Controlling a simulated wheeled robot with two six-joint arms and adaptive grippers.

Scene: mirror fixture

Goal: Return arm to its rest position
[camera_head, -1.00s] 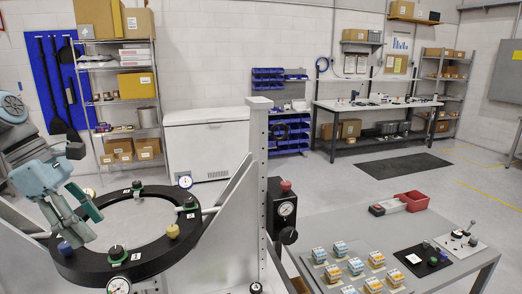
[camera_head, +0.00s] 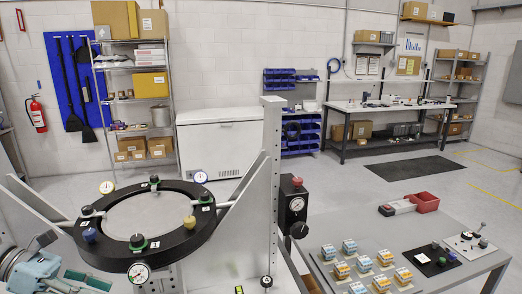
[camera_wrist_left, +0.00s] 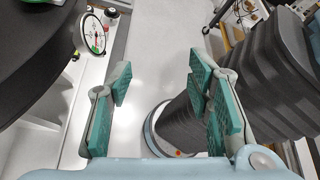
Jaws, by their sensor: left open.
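My left gripper (camera_head: 88,281) is at the bottom left of the head view, in front of and below the black ring of the mirror fixture (camera_head: 186,244), apart from it. In the left wrist view the same gripper (camera_wrist_left: 160,80) has its green-padded fingers spread wide with nothing between them. The ring's dark side (camera_wrist_left: 30,60) fills the upper left there, beside a round dial gauge (camera_wrist_left: 92,34). In the head view the ring carries green, blue and yellow knobs, with another dial gauge (camera_head: 139,273) at its front. My right gripper is not in view.
A grey upright post (camera_head: 272,170) and a black regulator with a gauge (camera_head: 296,207) stand right of the ring. Open floor lies behind.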

